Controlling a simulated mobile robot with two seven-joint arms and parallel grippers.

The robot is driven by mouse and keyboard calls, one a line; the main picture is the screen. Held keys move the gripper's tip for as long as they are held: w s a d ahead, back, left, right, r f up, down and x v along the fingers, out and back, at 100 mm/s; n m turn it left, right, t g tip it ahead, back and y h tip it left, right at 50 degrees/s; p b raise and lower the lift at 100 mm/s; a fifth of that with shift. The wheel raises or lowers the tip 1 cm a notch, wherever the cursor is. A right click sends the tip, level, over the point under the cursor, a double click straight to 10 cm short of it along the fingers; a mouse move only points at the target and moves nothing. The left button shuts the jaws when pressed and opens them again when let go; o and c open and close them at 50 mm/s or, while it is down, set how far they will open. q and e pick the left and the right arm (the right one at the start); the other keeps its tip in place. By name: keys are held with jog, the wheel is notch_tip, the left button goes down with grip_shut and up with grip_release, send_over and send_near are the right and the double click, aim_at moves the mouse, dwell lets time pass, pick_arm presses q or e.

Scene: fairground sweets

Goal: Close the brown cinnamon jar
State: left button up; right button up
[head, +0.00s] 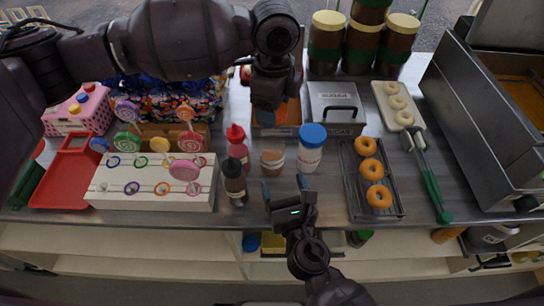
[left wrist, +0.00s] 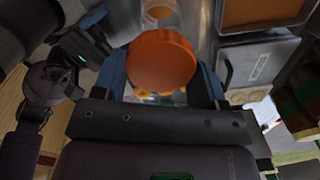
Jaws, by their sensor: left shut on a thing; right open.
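My left gripper (head: 265,110) hangs over the back of the counter, in front of the orange-filled tray. In the left wrist view, its blue fingers (left wrist: 162,84) are shut on a round orange lid (left wrist: 163,58); the head view hides the lid behind the gripper. A small brown jar (head: 272,163), seemingly the cinnamon jar, stands upright on the counter with no coloured lid visible on it. The left gripper is behind it and apart from it. My right gripper (head: 285,188) is open and empty at the counter's front edge, just in front of the jar.
Close around the jar stand a red bottle (head: 237,148), a dark bottle (head: 234,182) and a blue-lidded jar (head: 311,150). A lollipop stand (head: 150,198) is left, a doughnut rack (head: 353,190) right. A grey box (head: 335,105) and the orange-filled tray (head: 290,130) are behind.

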aim_at(272, 152)
jog(key=x, duration=1)
jog(key=shift+w, duration=0.15)
jog(key=c, duration=1)
pick_arm(q)
jog(key=shift+f, duration=2.5)
jog(key=shift+f, duration=0.1)
jog(key=shift+f, duration=0.8)
jog(key=shift+f, duration=0.55)
